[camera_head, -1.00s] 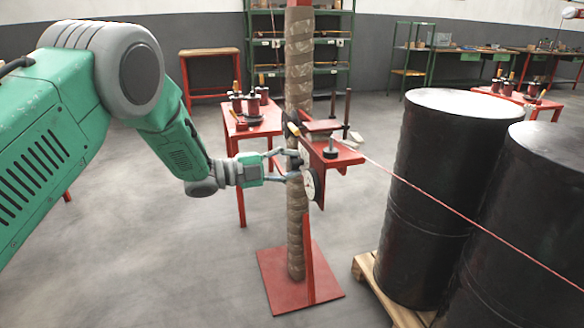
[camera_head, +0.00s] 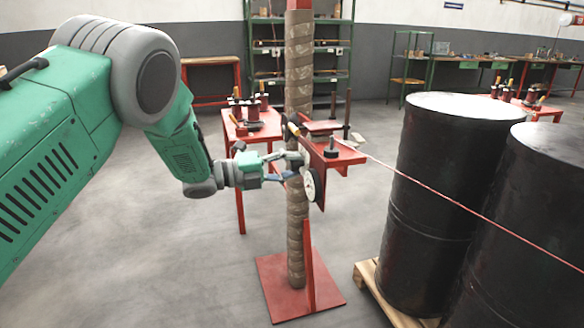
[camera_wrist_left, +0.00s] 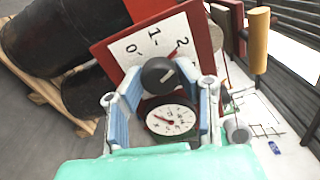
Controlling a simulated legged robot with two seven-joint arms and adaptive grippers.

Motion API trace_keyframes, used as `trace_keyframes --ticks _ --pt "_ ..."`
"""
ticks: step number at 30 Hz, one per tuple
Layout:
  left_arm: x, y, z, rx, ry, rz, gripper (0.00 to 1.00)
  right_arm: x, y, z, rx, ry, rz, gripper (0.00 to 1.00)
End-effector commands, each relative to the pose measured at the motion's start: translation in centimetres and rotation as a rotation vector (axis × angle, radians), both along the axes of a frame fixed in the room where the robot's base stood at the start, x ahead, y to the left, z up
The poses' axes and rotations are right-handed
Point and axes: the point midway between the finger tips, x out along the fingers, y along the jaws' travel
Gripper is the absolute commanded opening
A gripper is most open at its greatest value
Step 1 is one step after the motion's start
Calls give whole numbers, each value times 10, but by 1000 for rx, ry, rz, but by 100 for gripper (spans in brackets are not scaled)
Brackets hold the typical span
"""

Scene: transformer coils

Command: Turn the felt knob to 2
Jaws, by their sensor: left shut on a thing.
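My left gripper (camera_wrist_left: 160,80) is shut on the knob, one blue finger on each side. In the head view, my left gripper (camera_head: 292,167) reaches the red bracket (camera_head: 330,157) on the wrapped post, and the knob is hard to make out. My right gripper is not in view.
A round white-faced gauge (camera_wrist_left: 170,120) sits just below the knob, between the fingers; it also shows in the head view (camera_head: 310,185). A red line runs from the bracket past black drums (camera_head: 440,200) at right.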

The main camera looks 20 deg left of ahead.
Motion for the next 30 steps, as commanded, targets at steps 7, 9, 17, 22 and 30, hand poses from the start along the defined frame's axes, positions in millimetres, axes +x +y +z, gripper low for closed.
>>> trace_keyframes --ticks 7,9,17,22,30 --pt "-2 -1 -6 5 13 -3 0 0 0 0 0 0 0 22" --pt "-2 -1 -7 5 13 -3 32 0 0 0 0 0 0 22" --pt "-2 -1 -4 3 9 -2 36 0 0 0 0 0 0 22" --pt "-1 0 -3 2 6 -1 36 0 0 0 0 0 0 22" --pt "-14 20 -2 1 7 1 36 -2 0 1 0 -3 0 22"
